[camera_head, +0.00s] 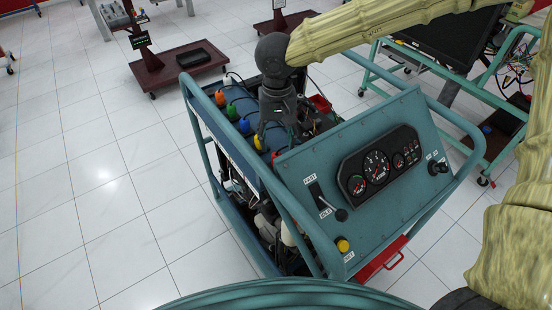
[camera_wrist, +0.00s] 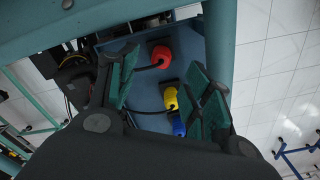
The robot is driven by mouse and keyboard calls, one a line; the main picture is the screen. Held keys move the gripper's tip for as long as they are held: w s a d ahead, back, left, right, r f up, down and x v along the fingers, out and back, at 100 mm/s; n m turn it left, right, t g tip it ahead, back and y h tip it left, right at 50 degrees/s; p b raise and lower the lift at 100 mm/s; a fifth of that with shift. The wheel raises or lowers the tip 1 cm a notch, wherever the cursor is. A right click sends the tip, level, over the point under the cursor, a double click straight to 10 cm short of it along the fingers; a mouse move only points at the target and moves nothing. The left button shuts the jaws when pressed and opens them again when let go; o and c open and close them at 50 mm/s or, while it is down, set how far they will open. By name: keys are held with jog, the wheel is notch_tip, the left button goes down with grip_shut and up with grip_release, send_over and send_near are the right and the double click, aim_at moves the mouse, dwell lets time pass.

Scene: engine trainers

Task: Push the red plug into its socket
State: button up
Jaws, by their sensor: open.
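The red plug (camera_wrist: 160,56) shows in the wrist view between my gripper's fingertips (camera_wrist: 163,64), with clear space to both fingers. A dark cable runs from it. My gripper (camera_head: 273,138) is open and points down over the row of plugs in the head view. There, a small red piece (camera_head: 276,156) shows behind the top edge of the control panel, mostly hidden. The red plug's socket is not clearly visible, and I cannot tell how deep the plug sits.
Yellow (camera_wrist: 170,98) and blue (camera_wrist: 179,127) plugs sit beside the red one. The teal frame rail (camera_head: 250,160) and sloped gauge panel (camera_head: 370,175) stand close to my gripper. The tiled floor at left is clear.

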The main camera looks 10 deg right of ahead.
aim_at(277, 155)
jog(key=shift+f, duration=1.2)
jog(key=shift+f+p, duration=0.7)
jog(key=shift+f, duration=1.9)
jog(key=shift+c, duration=0.4)
grip_shut()
jog(key=shift+r, duration=0.15)
notch_tip(277, 155, up, 10)
jog(key=shift+f+b, duration=0.1)
jog(key=shift+b, duration=0.6)
